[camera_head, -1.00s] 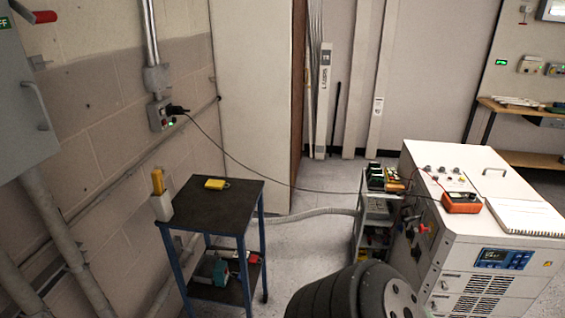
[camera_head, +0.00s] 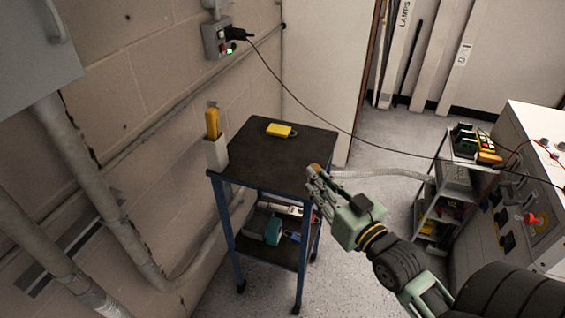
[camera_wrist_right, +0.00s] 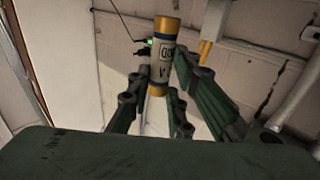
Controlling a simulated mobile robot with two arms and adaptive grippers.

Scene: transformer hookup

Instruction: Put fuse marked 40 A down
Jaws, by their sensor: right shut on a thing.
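My right gripper (camera_head: 318,180) is shut on a fuse (camera_wrist_right: 161,60), a cylinder with gold end caps, a pale label and a blue band. The label's marking is only partly visible, so I cannot read 40 A on it. In the head view the fuse (camera_head: 315,169) is small and partly hidden by the fingers. The gripper is at the right edge of the dark-topped trolley (camera_head: 262,155), in front of it as seen by the head camera. I cannot tell its height above the top. My left gripper is not in view.
A yellow object (camera_head: 281,130) lies near the trolley's back edge. A white holder (camera_head: 215,154) with a yellow tool (camera_head: 212,122) stands at its left corner. The middle of the top is clear. A black cable (camera_head: 330,122) runs behind the trolley from the wall socket.

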